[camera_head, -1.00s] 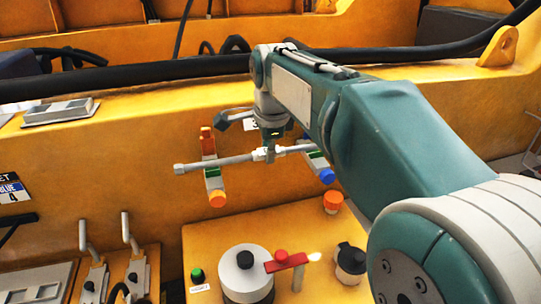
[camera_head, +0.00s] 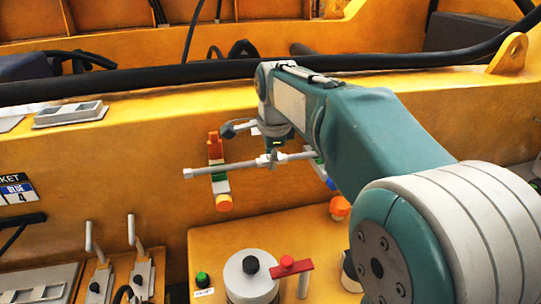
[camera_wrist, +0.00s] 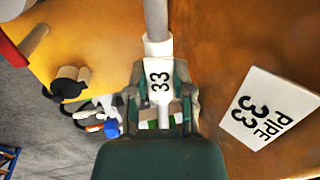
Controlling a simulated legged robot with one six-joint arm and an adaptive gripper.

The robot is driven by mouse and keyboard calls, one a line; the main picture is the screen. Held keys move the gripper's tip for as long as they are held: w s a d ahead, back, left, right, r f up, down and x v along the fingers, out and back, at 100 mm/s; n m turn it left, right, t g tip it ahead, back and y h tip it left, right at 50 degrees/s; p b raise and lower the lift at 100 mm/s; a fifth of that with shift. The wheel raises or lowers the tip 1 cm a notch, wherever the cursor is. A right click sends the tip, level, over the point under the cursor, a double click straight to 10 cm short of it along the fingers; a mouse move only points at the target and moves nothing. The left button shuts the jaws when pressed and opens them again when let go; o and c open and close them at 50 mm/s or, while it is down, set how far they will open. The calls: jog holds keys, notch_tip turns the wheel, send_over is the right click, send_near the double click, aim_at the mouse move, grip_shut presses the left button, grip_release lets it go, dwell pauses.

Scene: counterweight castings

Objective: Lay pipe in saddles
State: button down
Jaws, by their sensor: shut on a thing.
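The grey pipe (camera_head: 235,165) is held roughly level, its left end sticking out past the left saddle (camera_head: 221,187), which has a red-orange top and an orange knob. In the head view the pipe crosses in front of both saddles; whether it touches them I cannot tell. The right saddle (camera_head: 319,171), with green and a blue knob, is partly hidden by my arm. My gripper (camera_head: 271,160) is shut on the pipe's middle. In the wrist view, my gripper (camera_wrist: 163,105) closes around the pipe (camera_wrist: 155,20) at a white collar marked 33.
A white "PIPE 33" placard (camera_wrist: 268,108) is on the yellow wall. Below, a yellow ledge carries a white drum (camera_head: 249,280), a red handle (camera_head: 288,266), a green button (camera_head: 202,280) and an orange knob (camera_head: 340,207). Levers (camera_head: 132,235) stand at the left. A black hose (camera_head: 130,80) runs above.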

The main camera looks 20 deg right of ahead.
jog(key=shift+c, duration=2.1)
grip_release()
jog(key=v, duration=1.2)
jog(key=s+f+n+t, duration=0.2)
jog(key=s+f+n, duration=1.5)
jog(key=s, duration=0.5)
jog(key=shift+f+n+t, duration=0.35)
jog(key=shift+n+t, duration=0.05)
jog(key=shift+n, duration=0.1)
